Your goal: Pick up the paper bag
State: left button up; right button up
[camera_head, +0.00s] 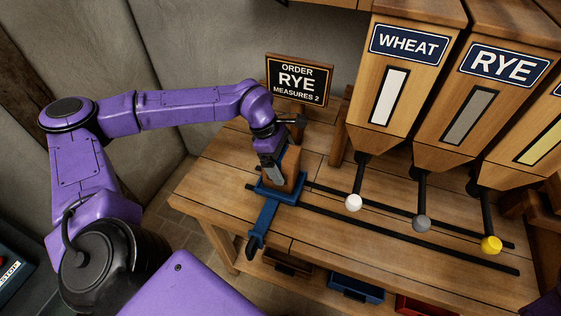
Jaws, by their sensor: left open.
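The paper bag (291,166) is a small brown upright shape on the blue carriage (268,215), near the left end of the wooden bench. My left gripper (275,174) points down at the bag, and its grey fingers overlap the bag's left side in the picture. It is open. Whether both fingers straddle the bag is hidden by the gripper itself. My right gripper does not show.
Two dark rails (400,228) run right from the carriage, under the wheat hopper (393,75), the rye hopper (490,85) and another at the right edge. Levers with white (353,203), grey (421,223) and yellow (491,244) knobs hang there. An order sign (298,82) reads rye, measures 2.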

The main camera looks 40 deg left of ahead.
pick_arm(q)
jog(key=c, duration=1.4)
jog(key=shift+o, duration=0.2)
jog(key=shift+r, duration=0.1)
